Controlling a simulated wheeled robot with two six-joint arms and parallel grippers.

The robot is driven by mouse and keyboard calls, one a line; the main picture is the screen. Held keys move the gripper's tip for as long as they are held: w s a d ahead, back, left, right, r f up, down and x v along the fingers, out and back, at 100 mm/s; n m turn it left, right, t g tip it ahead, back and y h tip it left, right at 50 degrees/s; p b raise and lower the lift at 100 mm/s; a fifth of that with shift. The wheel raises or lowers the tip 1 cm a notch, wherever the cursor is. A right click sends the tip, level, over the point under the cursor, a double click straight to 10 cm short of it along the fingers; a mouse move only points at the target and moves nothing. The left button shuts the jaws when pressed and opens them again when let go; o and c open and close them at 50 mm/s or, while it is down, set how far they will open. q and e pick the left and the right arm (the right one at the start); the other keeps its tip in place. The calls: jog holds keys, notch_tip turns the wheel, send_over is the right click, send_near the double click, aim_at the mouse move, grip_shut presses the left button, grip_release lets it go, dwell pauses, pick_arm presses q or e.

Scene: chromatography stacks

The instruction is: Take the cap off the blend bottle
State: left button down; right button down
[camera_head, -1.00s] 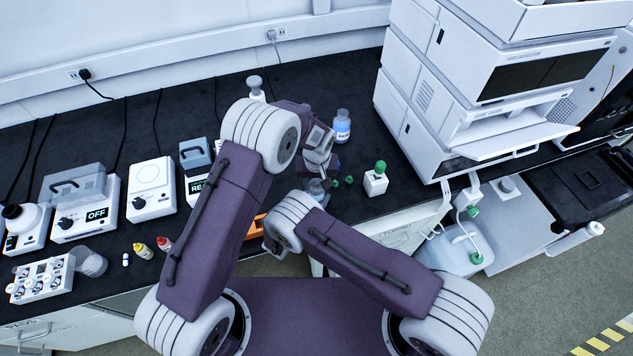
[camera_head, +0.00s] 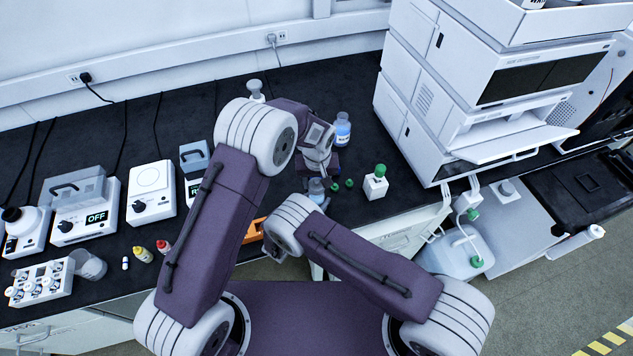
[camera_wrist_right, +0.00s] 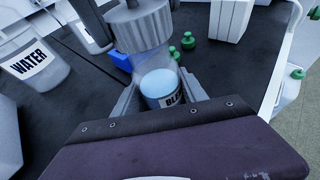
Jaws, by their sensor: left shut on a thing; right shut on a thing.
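The blend bottle (camera_wrist_right: 160,100) is clear with pale blue liquid and a partly hidden label. In the right wrist view it stands between the fingers of my right gripper (camera_wrist_right: 160,95), which is shut on it. A grey ribbed cap (camera_wrist_right: 140,28) is at the bottle's top; I cannot tell whether it is seated or slightly raised. My left gripper (camera_head: 317,160) is over the bottle (camera_head: 316,189) in the head view and shut on the cap, its fingers mostly hidden.
A water bottle (camera_head: 342,130) stands behind, also in the right wrist view (camera_wrist_right: 32,60). A white green-capped container (camera_head: 376,185) and small green caps (camera_wrist_right: 188,40) are to the right. A white instrument stack (camera_head: 430,110) is farther right; several devices, including a stirrer (camera_head: 151,190), stand left.

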aim_at(316, 180)
pick_arm(q)
jog(key=shift+r, duration=2.05)
pick_arm(e)
jog(key=c, duration=0.6)
grip_release()
jog(key=shift+o, duration=0.2)
